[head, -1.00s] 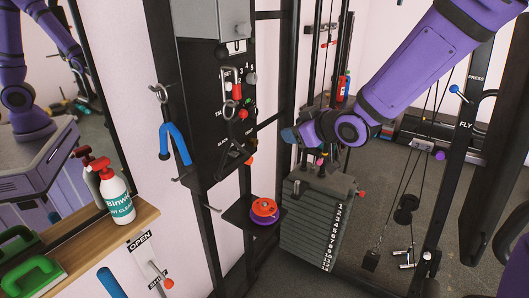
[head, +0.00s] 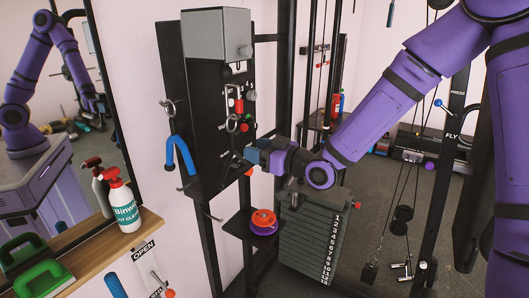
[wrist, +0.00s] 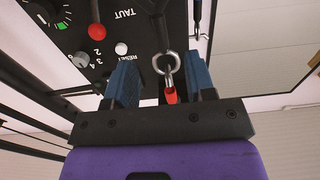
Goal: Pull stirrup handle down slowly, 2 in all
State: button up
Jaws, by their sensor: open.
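The black stirrup handle (head: 231,161) hangs low on the front of the dark machine panel in the head view. Its right side is partly hidden by my gripper (head: 252,154). A metal ring (head: 232,123) hangs above it. In the wrist view my gripper (wrist: 163,84) is open, with its two blue fingers apart. A metal ring (wrist: 166,62) and a red piece (wrist: 170,95) show between the fingers, and I cannot tell whether they touch anything. The stirrup handle is not clearly visible in the wrist view.
A blue hooked handle (head: 180,152) hangs left of the panel. A small shelf with an orange and purple disc (head: 263,219) lies below my gripper. The numbered weight stack (head: 305,240) stands under my arm. A spray bottle (head: 122,203) stands on the wooden shelf.

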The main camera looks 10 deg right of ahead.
aim_at(235, 143)
jog(key=shift+x, duration=4.2)
jog(key=shift+c, duration=0.2)
grip_shut()
